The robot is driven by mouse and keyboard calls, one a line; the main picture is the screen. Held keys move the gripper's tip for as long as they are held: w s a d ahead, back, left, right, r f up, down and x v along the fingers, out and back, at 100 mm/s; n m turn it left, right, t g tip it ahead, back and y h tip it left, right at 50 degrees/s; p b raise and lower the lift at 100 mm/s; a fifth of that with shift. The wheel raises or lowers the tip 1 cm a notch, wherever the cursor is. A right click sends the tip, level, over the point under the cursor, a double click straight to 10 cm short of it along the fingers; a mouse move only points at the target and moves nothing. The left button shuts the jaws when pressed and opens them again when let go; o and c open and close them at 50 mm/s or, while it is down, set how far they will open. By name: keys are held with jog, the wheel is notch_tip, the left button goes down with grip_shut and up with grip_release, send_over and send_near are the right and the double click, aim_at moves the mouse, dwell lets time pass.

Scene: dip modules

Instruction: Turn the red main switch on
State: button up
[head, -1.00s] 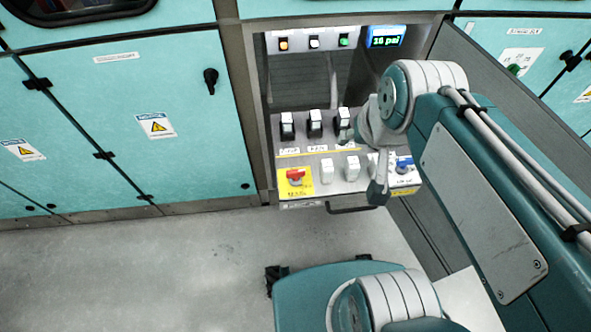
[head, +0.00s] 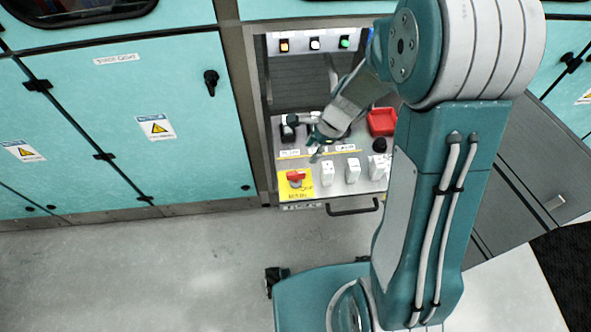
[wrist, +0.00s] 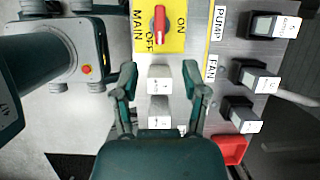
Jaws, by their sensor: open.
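The red main switch (head: 296,177) sits on a yellow plate (head: 300,190) at the panel's front left corner. In the wrist view the red handle (wrist: 159,22) is upright in the picture, its lower end by the OFF mark. The ON mark (wrist: 182,24) lies to its right. My gripper (wrist: 162,80) is open and empty, with a finger on each side of a white switch in the picture. It is apart from the red handle, which lies beyond the fingertips. In the head view my gripper (head: 320,145) is over the panel, behind and right of the red switch.
White switches (head: 340,173) stand in a row right of the red one. Black-based switches (wrist: 258,75), labelled PUMP and FAN, are behind. A red tray (head: 382,121) sits at the back right. A handle bar (head: 352,208) runs along the front edge.

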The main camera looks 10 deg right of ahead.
aim_at(296, 173)
jog(key=shift+m, duration=0.3)
jog(key=x, duration=1.2)
jog(key=shift+w+d, duration=0.1)
jog(key=shift+d, duration=0.05)
grip_shut()
